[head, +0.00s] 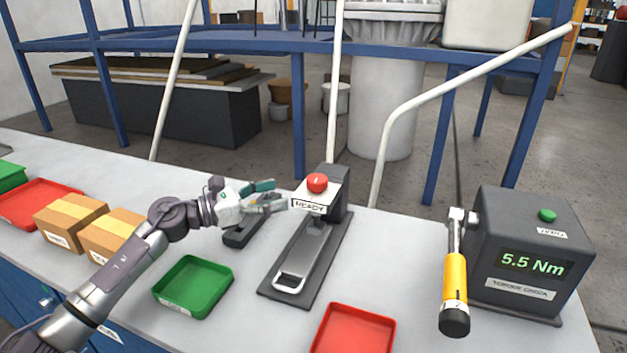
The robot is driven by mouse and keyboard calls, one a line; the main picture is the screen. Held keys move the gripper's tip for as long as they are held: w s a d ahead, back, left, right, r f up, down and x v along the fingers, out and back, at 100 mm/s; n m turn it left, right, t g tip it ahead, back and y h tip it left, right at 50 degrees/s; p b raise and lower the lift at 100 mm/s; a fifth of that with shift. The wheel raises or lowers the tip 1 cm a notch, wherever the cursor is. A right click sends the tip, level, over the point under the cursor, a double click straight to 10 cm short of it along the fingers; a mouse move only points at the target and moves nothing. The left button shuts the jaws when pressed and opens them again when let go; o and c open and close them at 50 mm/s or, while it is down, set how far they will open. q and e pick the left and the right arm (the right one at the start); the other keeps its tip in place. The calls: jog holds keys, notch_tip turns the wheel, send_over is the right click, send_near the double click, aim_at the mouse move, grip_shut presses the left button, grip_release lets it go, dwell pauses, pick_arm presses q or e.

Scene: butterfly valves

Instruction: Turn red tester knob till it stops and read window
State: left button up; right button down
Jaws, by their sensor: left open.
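A red knob (317,183) sits on top of a small dark grey stand with a white sloped top (336,192). A white panel (309,205) on its front reads "READY". The stand rises at the back of a dark base plate (345,230) with a pale metal handle-like part (303,258). My left gripper (278,195) is open and empty just left of the red knob, its fingers pointing right towards it, apparently apart from it. At the right, a dark tester box (500,223) has a display (532,264) reading "5.5 Nm" and a green knob (547,215). My right gripper is not in view.
A yellow-handled wrench (455,280) is attached at the tester box's left side. A dark tool (240,232) lies below my gripper. A green tray (194,286), a red tray (354,330) and cardboard boxes (72,220) stand around. The bench between base plate and wrench is clear.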

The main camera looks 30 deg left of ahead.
aim_at(316, 184)
pick_arm(q)
jog(key=p+x, duration=0.2)
jog(key=x, duration=0.7)
jog(key=shift+r, duration=0.15)
jog(key=shift+w+d+p, duration=0.3)
jog(key=shift+w, duration=0.15)
jog(key=c, duration=1.2)
jog(key=m+g+h+b, duration=0.1)
jog(key=b, duration=0.3)
jog(key=shift+f+h+b, duration=0.3)
jog(key=shift+f, duration=0.05)
jog(key=shift+r, duration=0.1)
jog(key=shift+r+m, duration=0.1)
jog(key=shift+m, duration=0.2)
